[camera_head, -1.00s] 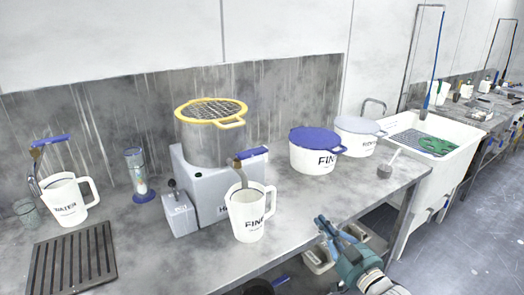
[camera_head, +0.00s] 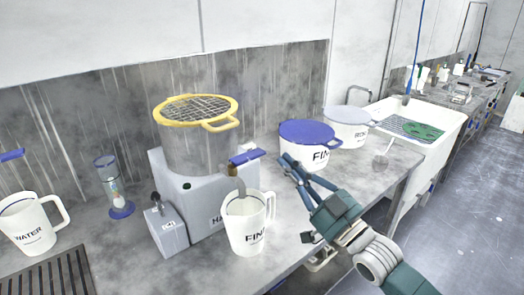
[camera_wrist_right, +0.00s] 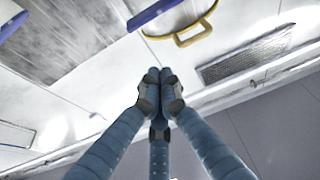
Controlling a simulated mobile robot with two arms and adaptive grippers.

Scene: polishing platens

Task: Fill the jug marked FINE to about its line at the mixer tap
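The white jug marked FINE (camera_head: 246,236) stands upright on the counter, its handle to the right. The grey mixer (camera_head: 205,212) stands behind it. Its tap, with a blue lever (camera_head: 247,156), has its spout over the jug's mouth. The level inside the jug and any stream are not clear. My right gripper (camera_head: 291,163) is empty, right of the jug and tap, in front of the blue-lidded pot. In the right wrist view its blue-grey fingers (camera_wrist_right: 160,90) come close together at the tips; their opening is unclear. My left gripper is out of view.
The jug marked WATER (camera_head: 28,228) and a slotted drain grid (camera_head: 50,278) are at the left. A yellow-rimmed sieve (camera_head: 197,108) tops the mixer. A blue-lidded pot (camera_head: 305,153) and a grey-lidded pot (camera_head: 350,130) stand behind my right gripper. A white sink (camera_head: 445,118) is beyond.

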